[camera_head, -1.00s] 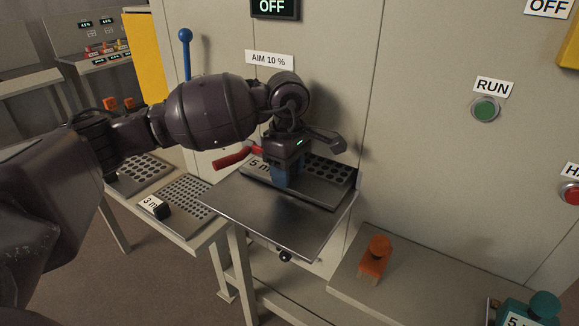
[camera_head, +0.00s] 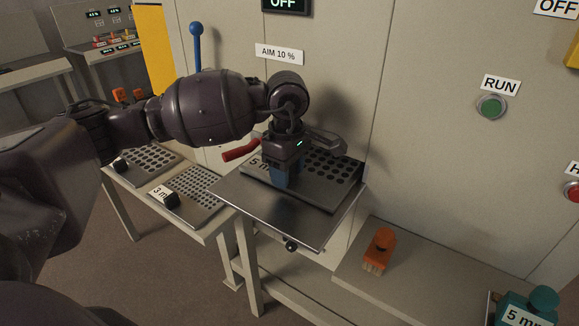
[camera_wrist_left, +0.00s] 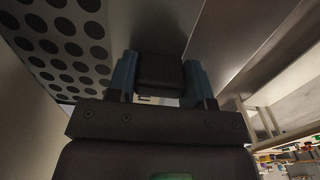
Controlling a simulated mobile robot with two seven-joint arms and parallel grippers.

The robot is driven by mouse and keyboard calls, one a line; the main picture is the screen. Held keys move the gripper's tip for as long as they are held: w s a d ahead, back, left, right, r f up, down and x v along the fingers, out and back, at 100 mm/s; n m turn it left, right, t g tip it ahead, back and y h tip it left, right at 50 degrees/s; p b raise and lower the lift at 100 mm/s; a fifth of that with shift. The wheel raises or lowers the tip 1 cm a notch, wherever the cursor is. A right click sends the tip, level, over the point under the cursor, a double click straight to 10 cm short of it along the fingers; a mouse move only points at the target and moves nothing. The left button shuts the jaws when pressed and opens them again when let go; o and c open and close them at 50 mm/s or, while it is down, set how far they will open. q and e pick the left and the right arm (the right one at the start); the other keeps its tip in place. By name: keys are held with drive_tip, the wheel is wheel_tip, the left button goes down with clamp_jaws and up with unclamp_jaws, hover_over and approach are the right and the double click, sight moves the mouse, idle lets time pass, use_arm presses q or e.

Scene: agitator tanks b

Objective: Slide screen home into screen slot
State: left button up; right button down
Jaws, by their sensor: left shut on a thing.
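The screen (camera_head: 335,178) is a grey perforated plate with a black handle block and a white label, partly covered, that reads "5 m". It lies on the metal shelf (camera_head: 270,222) in front of the machine's wall, its far edge at the wall. My left gripper (camera_head: 285,183), with blue fingers, points down and is shut on the screen's handle. In the left wrist view the black handle (camera_wrist_left: 160,72) sits between the blue fingers, with the screen's holes (camera_wrist_left: 62,45) at left. The screen slot is hidden behind the screen and my arm. My right gripper is not in view.
A red handle (camera_head: 240,150) sticks out left of the gripper. Two perforated screens, one labelled 3 m (camera_head: 188,190), lie on the left table. The shelf's front is bare.

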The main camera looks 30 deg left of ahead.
use_arm(q)
drive_tip(key=shift+s, duration=0.7)
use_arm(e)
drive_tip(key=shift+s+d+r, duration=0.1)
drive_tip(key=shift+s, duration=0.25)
